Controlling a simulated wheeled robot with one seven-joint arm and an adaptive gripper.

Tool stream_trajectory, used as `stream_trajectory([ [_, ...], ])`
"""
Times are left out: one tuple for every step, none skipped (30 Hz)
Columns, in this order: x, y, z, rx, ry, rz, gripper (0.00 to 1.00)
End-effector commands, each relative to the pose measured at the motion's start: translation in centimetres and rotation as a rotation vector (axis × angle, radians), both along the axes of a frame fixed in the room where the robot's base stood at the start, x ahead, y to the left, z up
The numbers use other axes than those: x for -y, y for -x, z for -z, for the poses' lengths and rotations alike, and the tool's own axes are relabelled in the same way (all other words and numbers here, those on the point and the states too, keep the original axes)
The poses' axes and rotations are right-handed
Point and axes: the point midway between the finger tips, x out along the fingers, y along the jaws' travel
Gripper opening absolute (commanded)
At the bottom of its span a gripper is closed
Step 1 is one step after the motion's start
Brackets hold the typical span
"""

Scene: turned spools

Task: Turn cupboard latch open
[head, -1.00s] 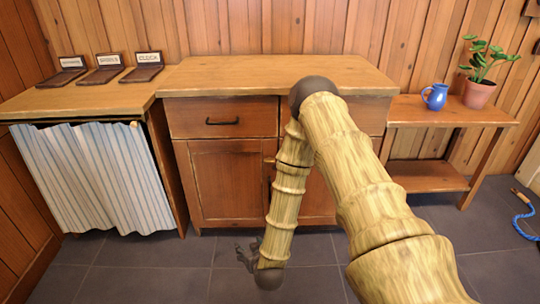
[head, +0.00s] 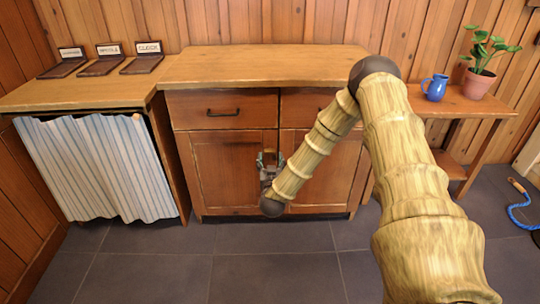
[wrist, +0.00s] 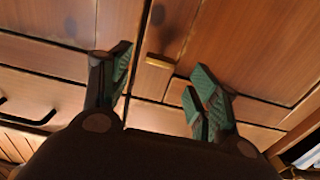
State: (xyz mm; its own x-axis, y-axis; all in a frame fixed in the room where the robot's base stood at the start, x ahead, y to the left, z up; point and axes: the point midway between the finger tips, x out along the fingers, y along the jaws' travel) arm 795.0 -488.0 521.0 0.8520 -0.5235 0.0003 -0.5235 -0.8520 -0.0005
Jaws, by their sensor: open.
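The cupboard (head: 228,168) is wooden, with two doors below two drawers. Its latch (wrist: 158,61) is a small brass-coloured bar, seen in the wrist view on the strip between the doors, lying nearly crosswise in that view. My gripper (head: 270,158) is in front of the cupboard's middle, fingers pointing at the doors. In the wrist view my gripper (wrist: 161,66) is open and empty, one green-padded finger left of the latch and the others right of it. The latch appears between and beyond the fingertips, apart from them. In the head view the gripper and arm hide the latch.
A dark drawer handle (head: 222,113) is above the left door. A striped curtain (head: 95,165) hangs under the left counter, which carries several labelled plaques. A blue jug (head: 435,88) and potted plant (head: 478,75) stand on the right side table. The floor in front is clear.

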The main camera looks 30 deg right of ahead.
Motion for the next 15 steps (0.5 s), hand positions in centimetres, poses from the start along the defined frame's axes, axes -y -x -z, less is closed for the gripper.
stream_trajectory([
  [0.5, -0.7, 0.1, 0.003, -0.001, 0.002, 0.61],
  [0.7, -1.1, 0.1, 0.003, -0.001, 0.001, 0.61],
  [1.0, -1.6, 0.1, 0.002, 0.000, 0.002, 0.61],
  [1.2, -2.0, 0.1, 0.002, 0.000, 0.002, 0.61],
  [1.5, -2.3, 0.1, 0.001, 0.001, 0.001, 0.61],
  [1.7, -2.7, 0.1, 0.001, 0.001, 0.001, 0.61],
  [1.9, -3.0, 0.1, 0.001, 0.001, 0.001, 0.61],
  [2.0, -3.2, 0.1, 0.001, 0.001, 0.001, 0.61],
  [2.2, -3.5, 0.1, 0.000, 0.000, 0.000, 0.61],
  [2.3, -3.7, 0.1, 0.000, 0.000, 0.000, 0.61],
  [2.4, -3.8, 0.1, 0.000, 0.000, 0.000, 0.61],
  [2.5, -4.0, 0.1, 0.000, 0.000, 0.000, 0.61],
  [2.5, -4.1, 0.0, 0.000, 0.000, 0.000, 0.61],
  [2.5, -4.2, 0.0, 0.001, -0.001, 0.000, 0.61],
  [2.6, -4.2, 0.0, 0.000, 0.000, -0.001, 0.61],
])
